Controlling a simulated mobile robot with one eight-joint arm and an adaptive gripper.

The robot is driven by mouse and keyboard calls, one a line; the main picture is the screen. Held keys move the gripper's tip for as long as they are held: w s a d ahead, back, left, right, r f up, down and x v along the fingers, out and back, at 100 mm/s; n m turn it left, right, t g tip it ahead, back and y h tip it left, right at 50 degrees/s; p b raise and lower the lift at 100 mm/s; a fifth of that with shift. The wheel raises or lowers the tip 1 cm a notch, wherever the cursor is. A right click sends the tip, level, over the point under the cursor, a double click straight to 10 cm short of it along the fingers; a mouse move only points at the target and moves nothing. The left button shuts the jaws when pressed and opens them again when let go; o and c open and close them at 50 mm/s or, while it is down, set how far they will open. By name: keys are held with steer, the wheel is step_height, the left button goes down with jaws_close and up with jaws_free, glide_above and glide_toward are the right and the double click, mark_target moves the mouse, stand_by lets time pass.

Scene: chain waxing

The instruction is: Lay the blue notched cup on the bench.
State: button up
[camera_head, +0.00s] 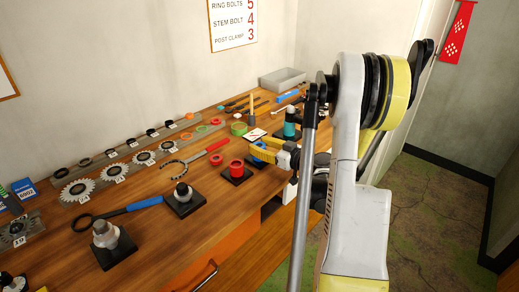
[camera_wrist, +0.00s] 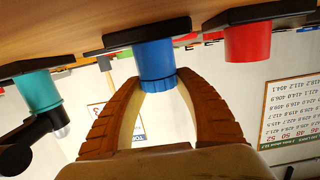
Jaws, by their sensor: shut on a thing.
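The blue notched cup (camera_wrist: 156,62) is in the middle of the wrist view, which is upside down. It stands on a black square base (camera_wrist: 125,36) on the wooden bench (camera_wrist: 80,18). My gripper (camera_wrist: 160,84) has its two orange-brown fingers closed on the cup's sides near its notched end. In the head view my gripper (camera_head: 264,152) reaches in from the right, low over the bench. A little of the blue cup (camera_head: 259,146) shows there, and the rest is hidden by the fingers.
A red cup (camera_head: 236,168) on a black base stands close to the left in the head view. A teal cup (camera_head: 290,128) stands behind to the right.

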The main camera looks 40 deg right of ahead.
steer(key=o, duration=1.1)
steer(key=shift+r, duration=0.15)
steer(key=shift+o, duration=0.2)
